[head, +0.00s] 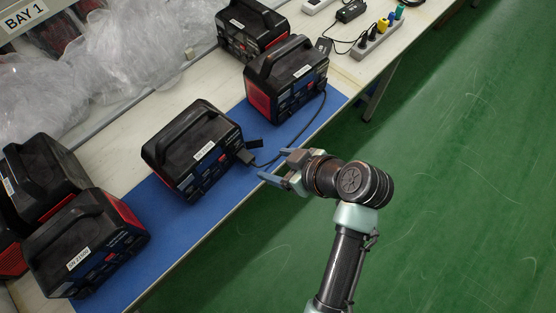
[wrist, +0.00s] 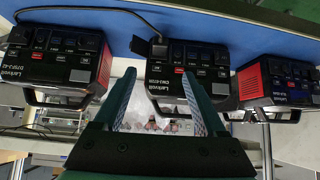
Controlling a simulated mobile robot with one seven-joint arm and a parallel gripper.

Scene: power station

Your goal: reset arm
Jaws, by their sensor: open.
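My gripper (head: 277,168) is open and empty in the head view. It hangs over the front edge of the blue mat (head: 182,226), to the right of the middle power station (head: 196,155). In the wrist view my gripper's two fingers (wrist: 166,105) stand apart, with the middle power station (wrist: 180,70) seen beyond them. That station has a dark plug (head: 244,156) at its front right corner. A black cable (head: 318,117) runs from the plug along the mat to the right-hand power station (head: 287,80).
Several more black and red power stations (head: 84,245) stand at the left and back of the bench. Clear plastic wrap (head: 130,55) lies behind. A power strip (head: 378,42) sits at the far right end. The green floor (head: 470,170) at the right is clear.

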